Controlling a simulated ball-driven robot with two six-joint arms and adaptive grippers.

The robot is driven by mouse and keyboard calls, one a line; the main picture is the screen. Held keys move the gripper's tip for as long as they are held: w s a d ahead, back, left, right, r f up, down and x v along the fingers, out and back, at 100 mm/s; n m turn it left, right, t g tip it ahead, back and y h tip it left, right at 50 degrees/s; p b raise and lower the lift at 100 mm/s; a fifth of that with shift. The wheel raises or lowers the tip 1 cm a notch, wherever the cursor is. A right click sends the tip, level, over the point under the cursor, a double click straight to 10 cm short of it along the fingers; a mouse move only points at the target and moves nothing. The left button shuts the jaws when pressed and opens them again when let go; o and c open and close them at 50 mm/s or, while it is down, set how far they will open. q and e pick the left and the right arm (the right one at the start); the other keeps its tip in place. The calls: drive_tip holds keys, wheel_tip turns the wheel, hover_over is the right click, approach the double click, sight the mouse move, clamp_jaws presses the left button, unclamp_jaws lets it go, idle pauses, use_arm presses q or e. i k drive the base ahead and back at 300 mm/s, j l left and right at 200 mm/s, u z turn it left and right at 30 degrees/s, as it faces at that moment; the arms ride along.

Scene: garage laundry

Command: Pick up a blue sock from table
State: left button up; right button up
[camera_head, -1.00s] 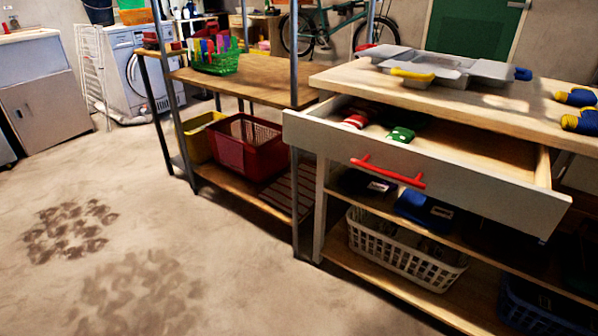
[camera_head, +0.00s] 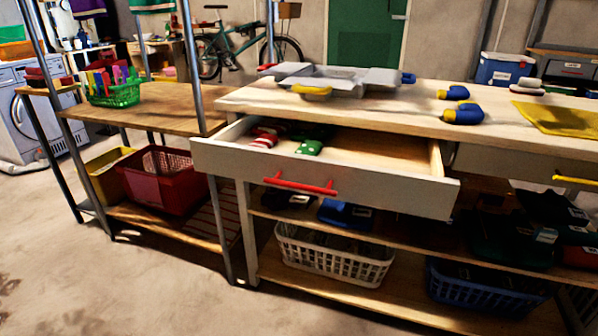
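Two blue socks with yellow parts lie on the wooden tabletop (camera_head: 390,104), right of the grey tray. One blue sock (camera_head: 463,113) is nearer the front edge, and another blue sock (camera_head: 454,93) lies just behind it. A further small blue item (camera_head: 408,78) shows at the right end of the grey tray (camera_head: 345,80); I cannot tell whether it is a sock. A yellow item (camera_head: 312,91) lies at the tray's front. Neither of my grippers shows in the head view.
An open drawer (camera_head: 340,176) with a red handle juts out below the tabletop and holds red-striped and green socks. A yellow cloth (camera_head: 560,118) lies on the tabletop's right. A white basket (camera_head: 330,262) and a blue basket (camera_head: 480,292) stand below. Floor at lower left is clear.

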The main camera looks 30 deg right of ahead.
sight(470, 112)
drive_tip(key=z, duration=1.8)
